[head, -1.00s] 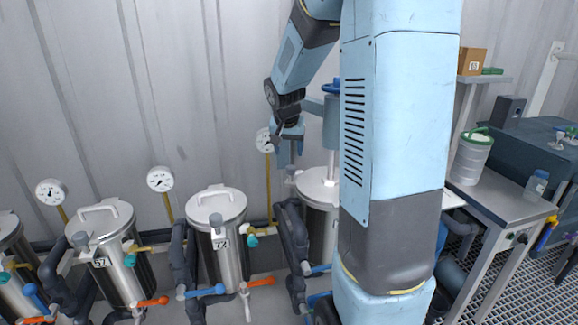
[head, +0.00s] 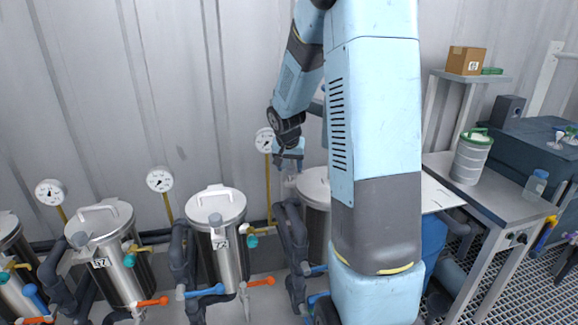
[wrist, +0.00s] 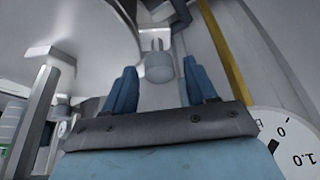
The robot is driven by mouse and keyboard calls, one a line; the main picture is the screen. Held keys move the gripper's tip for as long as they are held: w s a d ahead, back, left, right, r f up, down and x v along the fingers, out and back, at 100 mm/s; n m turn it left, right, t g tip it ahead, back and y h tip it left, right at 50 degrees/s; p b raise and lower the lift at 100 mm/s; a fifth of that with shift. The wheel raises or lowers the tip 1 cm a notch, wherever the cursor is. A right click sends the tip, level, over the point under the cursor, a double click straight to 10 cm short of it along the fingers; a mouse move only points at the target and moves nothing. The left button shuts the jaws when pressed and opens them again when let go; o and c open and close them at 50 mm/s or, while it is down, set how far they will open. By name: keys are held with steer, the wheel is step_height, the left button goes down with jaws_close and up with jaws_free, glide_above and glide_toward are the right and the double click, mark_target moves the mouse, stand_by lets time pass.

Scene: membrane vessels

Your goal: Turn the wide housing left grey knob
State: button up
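The wide housing (head: 316,186) is a steel vessel with a flat lid, partly hidden behind my arm in the head view. In the wrist view its pale lid (wrist: 85,25) fills the upper left. A small grey knob (wrist: 158,66) on a short stem shows beside the lid, between my two blue fingertips. My gripper (wrist: 160,74) is open, with a gap visible on each side of the knob. In the head view my gripper (head: 289,163) is over the left edge of the wide housing. Whether the fingers reach down around the knob is hard to tell.
A pressure gauge (head: 265,140) on a yellow pipe stands close behind my gripper. Housing 72 (head: 217,225) and dark pipes (head: 291,235) are to the left. A metal bench (head: 480,190) with a green-lidded container (head: 471,157) is to the right.

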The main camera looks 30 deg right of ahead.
steer(key=shift+a, duration=0.1)
steer(key=c, duration=0.9)
steer(key=shift+n, duration=0.4)
steer(key=n, duration=0.1)
steer(key=n+y, duration=0.1)
steer(key=n, duration=0.1)
steer(key=shift+d+n+t, duration=0.25)
steer(key=shift+n+t, duration=0.05)
steer(key=shift+t, duration=0.1)
steer(key=shift+d+n+y, duration=0.1)
steer(key=shift+n+y, duration=0.8)
steer(key=shift+n, duration=1.2)
steer(key=o, duration=1)
